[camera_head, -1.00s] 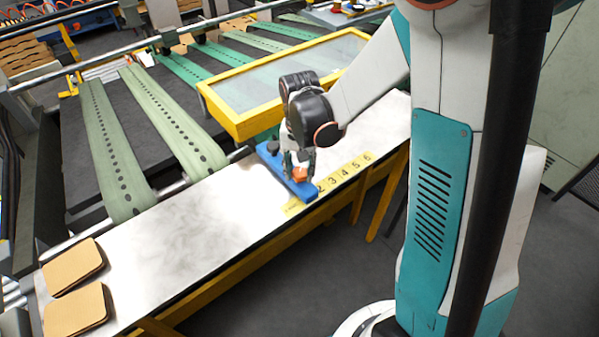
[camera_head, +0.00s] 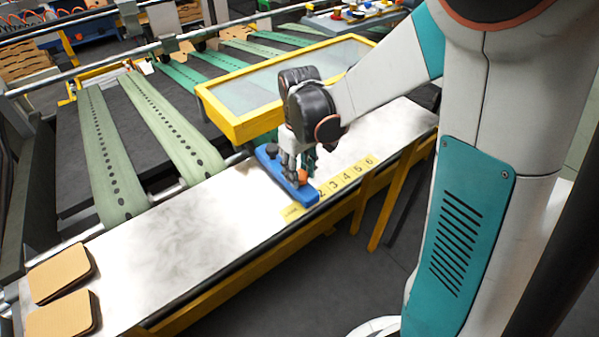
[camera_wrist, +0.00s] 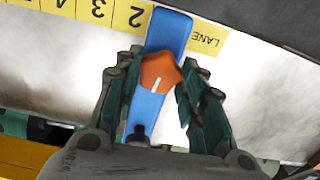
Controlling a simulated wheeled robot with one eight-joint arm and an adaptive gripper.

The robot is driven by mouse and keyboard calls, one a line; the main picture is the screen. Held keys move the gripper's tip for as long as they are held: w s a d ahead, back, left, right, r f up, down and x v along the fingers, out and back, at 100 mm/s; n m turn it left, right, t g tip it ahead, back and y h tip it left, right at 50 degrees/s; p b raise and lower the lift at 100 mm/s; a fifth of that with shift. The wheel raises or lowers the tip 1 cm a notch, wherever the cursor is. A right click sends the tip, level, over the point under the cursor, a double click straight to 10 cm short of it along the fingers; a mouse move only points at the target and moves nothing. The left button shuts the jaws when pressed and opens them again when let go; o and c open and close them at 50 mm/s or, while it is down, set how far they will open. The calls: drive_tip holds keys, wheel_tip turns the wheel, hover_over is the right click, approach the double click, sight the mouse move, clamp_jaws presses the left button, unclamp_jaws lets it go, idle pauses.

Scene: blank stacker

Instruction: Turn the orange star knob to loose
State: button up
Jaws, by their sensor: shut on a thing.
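The orange star knob (camera_wrist: 157,74) sits on a long blue bar (camera_wrist: 146,108) in the wrist view. A short white line marks its top. My gripper (camera_wrist: 162,62) reaches down over the bar with one green-padded finger on each side of the knob, shut on it. In the head view the knob (camera_head: 302,176) shows as a small orange patch at my gripper's tips, partly hidden by the fingers. The blue bar (camera_head: 304,194) lies across the pale table. Any writing for loose or tight is not visible.
A yellow strip with lane numbers (camera_head: 345,178) runs along the table's front edge beside the bar. A yellow-framed clear panel (camera_head: 240,127) stands close behind my gripper. Brown card pads (camera_head: 62,273) lie at the left end. The table (camera_head: 180,240) between is clear.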

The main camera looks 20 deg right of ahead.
sight(300, 175)
drive_tip(key=shift+n, duration=0.5)
drive_tip(key=o, duration=1.1)
wheel_tip(300, 175, up, 12)
idle(0.4)
